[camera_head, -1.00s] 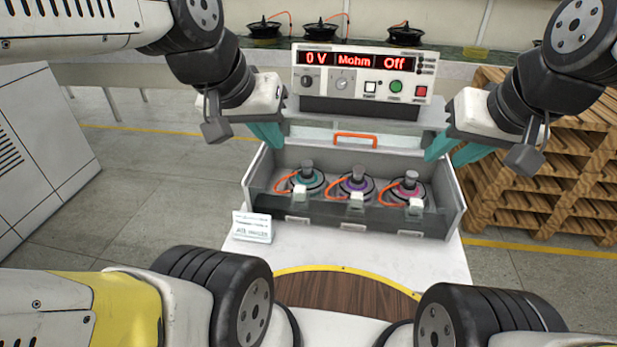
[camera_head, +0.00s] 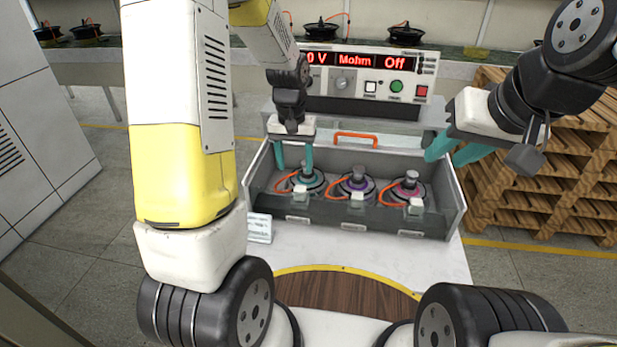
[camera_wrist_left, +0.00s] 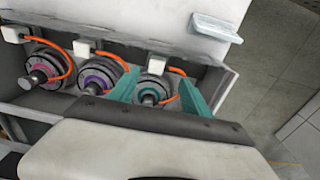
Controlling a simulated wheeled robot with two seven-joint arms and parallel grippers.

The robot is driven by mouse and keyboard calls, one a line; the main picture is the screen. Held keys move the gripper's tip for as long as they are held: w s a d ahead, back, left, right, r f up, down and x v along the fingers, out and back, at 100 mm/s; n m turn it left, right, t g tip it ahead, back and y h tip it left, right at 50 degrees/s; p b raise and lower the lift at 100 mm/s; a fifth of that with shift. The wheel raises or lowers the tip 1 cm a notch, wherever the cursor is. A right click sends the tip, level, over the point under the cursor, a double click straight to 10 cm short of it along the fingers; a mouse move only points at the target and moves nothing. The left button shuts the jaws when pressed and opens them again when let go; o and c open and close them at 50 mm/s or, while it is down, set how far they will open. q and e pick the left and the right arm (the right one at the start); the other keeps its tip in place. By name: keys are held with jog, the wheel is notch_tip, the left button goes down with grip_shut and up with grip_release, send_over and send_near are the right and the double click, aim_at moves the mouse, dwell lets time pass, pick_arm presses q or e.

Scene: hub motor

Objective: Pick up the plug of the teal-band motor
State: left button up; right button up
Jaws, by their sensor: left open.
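The teal-band motor (camera_head: 314,180) sits leftmost in the grey tray, with an orange cable to its white plug (camera_head: 300,193) on the near side. In the left wrist view the teal-band motor (camera_wrist_left: 150,97) shows between my fingers, and its plug (camera_wrist_left: 156,66) is beyond them. My left gripper (camera_head: 295,167) is open and empty above the back left of the tray, its fingers pointing down. It also shows in the left wrist view (camera_wrist_left: 158,92). My right gripper (camera_head: 455,153) is apart from the motors at the tray's back right, its teal fingers spread and empty.
The purple-band motor (camera_head: 358,185) and the pink-band motor (camera_head: 408,188) stand beside it, each with a white plug. The tester box (camera_head: 345,84) stands behind.

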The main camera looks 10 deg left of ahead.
aim_at(300, 188)
pick_arm(q)
jog(key=shift+g, duration=0.3)
jog(key=f, duration=0.3)
jog(key=w+f, duration=0.1)
jog(key=f, duration=0.7)
jog(key=shift+w+d+f, duration=0.15)
jog(key=shift+w+d, duration=0.1)
jog(key=shift+d, duration=0.15)
grip_shut()
